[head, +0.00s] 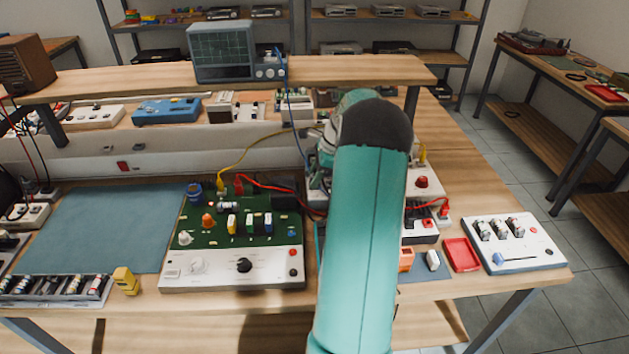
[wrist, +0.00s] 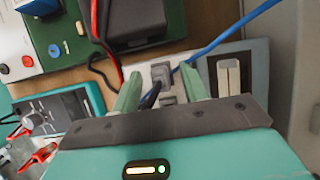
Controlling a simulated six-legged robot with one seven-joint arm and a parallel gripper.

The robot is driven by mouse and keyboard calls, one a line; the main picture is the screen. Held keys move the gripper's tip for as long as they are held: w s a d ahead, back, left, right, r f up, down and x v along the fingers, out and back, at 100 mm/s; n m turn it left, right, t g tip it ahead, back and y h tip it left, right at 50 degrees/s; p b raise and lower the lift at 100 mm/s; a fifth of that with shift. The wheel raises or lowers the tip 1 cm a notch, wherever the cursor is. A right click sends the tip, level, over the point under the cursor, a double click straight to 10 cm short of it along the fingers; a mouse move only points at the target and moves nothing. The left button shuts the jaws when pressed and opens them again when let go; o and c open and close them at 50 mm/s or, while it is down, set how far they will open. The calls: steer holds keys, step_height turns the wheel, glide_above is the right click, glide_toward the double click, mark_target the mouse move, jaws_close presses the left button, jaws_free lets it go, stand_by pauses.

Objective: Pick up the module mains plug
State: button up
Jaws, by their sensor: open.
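My gripper (wrist: 160,88) shows in the wrist view with its two green fingers apart. Between the fingers are a grey block (wrist: 162,74) and a black cable end, on a pale panel (wrist: 207,68). One of these may be the module mains plug; I cannot tell clearly. No grip on either is visible. The green module board (head: 238,228) with its white front panel stands on the bench in the head view. Its black box (wrist: 135,18) shows in the wrist view, with black and red leads beside it. In the head view my arm hides the gripper and the area around it.
A blue cable (wrist: 232,27) runs close to the right finger. A teal meter (wrist: 60,108) lies left of the gripper. In the head view, an oscilloscope (head: 235,52) stands on the shelf, and a red tray (head: 461,255) lies right. The blue mat (head: 100,225) is mostly clear.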

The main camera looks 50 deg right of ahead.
steer(key=shift+w+f, duration=0.1)
steer(key=shift+f, duration=0.15)
jaws_close()
steer(key=shift+r, duration=0.1)
